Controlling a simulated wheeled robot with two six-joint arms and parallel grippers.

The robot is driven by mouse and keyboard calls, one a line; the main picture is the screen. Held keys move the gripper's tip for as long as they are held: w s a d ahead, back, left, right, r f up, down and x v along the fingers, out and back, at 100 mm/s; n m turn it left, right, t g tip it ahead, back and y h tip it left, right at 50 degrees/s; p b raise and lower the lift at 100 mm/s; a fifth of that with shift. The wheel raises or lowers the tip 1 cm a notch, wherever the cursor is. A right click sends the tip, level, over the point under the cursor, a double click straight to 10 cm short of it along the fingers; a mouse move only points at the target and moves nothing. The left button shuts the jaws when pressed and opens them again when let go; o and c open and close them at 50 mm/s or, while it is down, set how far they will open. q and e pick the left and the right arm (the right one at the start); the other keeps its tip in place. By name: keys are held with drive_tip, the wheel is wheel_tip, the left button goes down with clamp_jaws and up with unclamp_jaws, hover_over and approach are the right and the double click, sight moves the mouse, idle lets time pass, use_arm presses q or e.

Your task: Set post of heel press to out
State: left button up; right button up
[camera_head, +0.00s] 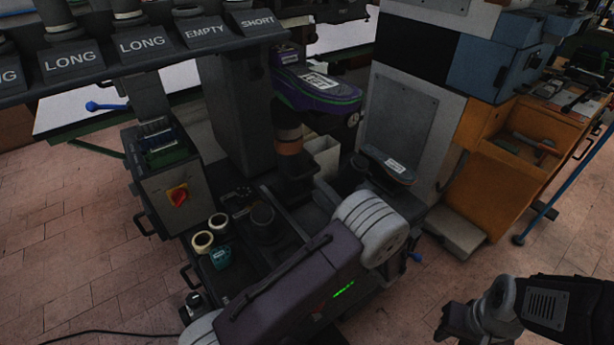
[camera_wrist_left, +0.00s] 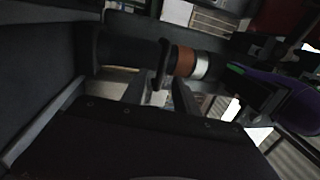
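The post (camera_head: 288,141) of the heel press is a dark upright cylinder with a brown band, below a purple and green shoe-shaped piece (camera_head: 318,90). In the left wrist view the post (camera_wrist_left: 186,62) lies across the picture, with a dark flange, the brown band and a silver ring. My left gripper (camera_wrist_left: 160,90) shows two fingers apart, pointing toward the flange and band; the gap between them looks empty. Whether a finger touches the post I cannot tell. In the head view my left arm hides most of that gripper. Part of my right arm shows at the lower right; its fingers are not clear.
A control box (camera_head: 167,180) with a red and yellow switch stands left of the press. Tape rolls (camera_head: 203,242) lie on the press base. A second shoe piece (camera_head: 387,164) sits to the right. A rack with labels (camera_head: 145,42) overhangs. An orange cabinet (camera_head: 510,170) stands at right.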

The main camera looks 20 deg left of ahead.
sight(306, 175)
use_arm(q)
drive_tip(key=x, duration=0.7)
drive_tip(key=shift+s+r, duration=0.1)
drive_tip(key=shift+s, duration=0.05)
clamp_jaws()
idle(1.1)
